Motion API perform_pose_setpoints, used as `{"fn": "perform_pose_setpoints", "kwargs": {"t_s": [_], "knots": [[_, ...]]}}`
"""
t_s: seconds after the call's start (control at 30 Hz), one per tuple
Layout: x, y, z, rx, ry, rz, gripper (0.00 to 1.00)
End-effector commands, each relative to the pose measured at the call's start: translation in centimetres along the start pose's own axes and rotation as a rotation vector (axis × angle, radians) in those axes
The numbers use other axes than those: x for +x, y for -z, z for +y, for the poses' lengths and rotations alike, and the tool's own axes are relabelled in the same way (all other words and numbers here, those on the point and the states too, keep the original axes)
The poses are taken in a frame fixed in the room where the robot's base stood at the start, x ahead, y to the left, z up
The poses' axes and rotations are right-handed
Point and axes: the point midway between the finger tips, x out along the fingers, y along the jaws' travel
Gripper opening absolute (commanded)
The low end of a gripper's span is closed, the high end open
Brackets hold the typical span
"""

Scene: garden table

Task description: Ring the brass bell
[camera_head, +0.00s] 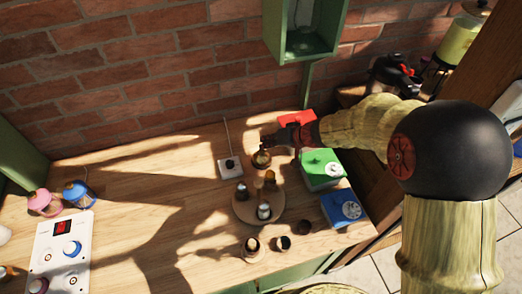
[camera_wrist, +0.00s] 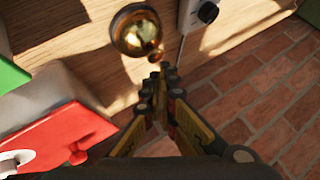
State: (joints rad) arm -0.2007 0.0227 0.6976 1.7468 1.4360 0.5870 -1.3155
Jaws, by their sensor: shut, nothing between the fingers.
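The brass bell (camera_head: 261,159) is a small shiny golden dome at the back of the wooden table, just right of a white box. In the wrist view the bell (camera_wrist: 136,30) is at the top, with a small brass ball on its lower edge. My gripper (camera_head: 267,142) reaches in from the right, just behind the bell. In the wrist view its fingertips (camera_wrist: 167,72) are together and empty, very close to the small ball. I cannot tell whether they touch the bell.
The white box (camera_head: 230,167) has a dark knob and a thin rod. Red (camera_head: 297,118), green (camera_head: 321,169) and blue (camera_head: 341,208) boxes line the right side. A round wooden tray (camera_head: 258,214) holds small items in front. The brick wall (camera_head: 130,60) stands behind; the table's left middle is clear.

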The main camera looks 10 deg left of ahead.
Motion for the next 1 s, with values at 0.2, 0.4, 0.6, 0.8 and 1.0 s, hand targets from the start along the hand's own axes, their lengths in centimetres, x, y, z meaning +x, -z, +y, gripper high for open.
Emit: {"fn": "perform_pose_setpoints", "kwargs": {"t_s": [0.2,0.4,0.6,0.8,1.0], "knots": [[0.0,0.0,0.0,0.0,0.0,0.0,0.0],[-0.9,0.7,-0.7,-0.003,0.0,0.001,0.0],[-2.2,1.6,-1.6,-0.002,0.0,0.0,0.0],[-3.5,2.6,-2.5,-0.002,0.001,0.001,0.0],[-4.2,3.0,-3.0,-0.001,0.001,0.0,0.0]]}}
